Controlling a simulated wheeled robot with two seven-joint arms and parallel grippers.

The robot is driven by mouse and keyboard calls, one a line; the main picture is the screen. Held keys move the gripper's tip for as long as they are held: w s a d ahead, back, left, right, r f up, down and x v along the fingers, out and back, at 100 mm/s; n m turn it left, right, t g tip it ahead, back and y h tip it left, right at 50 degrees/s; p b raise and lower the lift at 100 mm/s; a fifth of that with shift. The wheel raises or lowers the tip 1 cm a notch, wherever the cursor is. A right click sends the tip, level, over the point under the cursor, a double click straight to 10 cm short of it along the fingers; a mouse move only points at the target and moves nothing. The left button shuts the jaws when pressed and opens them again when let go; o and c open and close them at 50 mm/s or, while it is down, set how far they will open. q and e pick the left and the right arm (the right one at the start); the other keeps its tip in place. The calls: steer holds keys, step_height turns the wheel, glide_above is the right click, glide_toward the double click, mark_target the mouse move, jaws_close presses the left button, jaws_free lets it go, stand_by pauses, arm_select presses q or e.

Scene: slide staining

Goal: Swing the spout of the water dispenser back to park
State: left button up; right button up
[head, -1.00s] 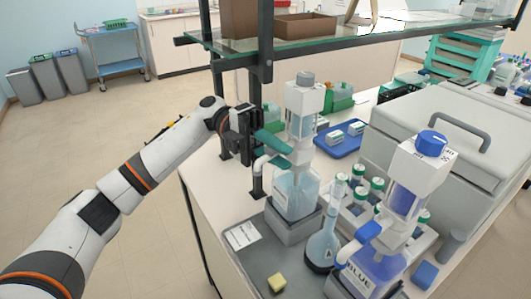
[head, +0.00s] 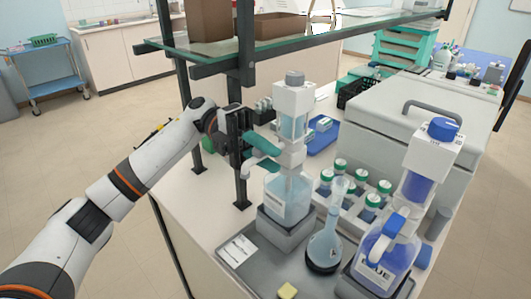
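The water dispenser (head: 291,122) is a white pump head with a grey cap on a clear bottle (head: 289,196) of pale liquid. It stands upright on a grey block (head: 287,233) near the bench's left side. My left gripper (head: 263,155) is level with the pump's lower part, at its left side. Its two teal fingers show one above the other with a gap between them, and their tips come close to the pump. My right gripper is out of view.
A flask (head: 325,247) and a blue-filled dispenser (head: 384,252) stand at the right, with white-and-green-capped bottles (head: 372,204) behind. A shelf post (head: 244,100) rises close beside my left gripper, under a glass shelf (head: 300,43). A yellow sponge (head: 287,291) lies in front.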

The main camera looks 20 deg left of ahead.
arm_select(q)
steer(key=o, duration=0.5)
steer(key=shift+c, duration=0.2)
steer(key=b+v, duration=0.3)
steer(key=v, duration=0.9)
steer(key=shift+f, duration=0.15)
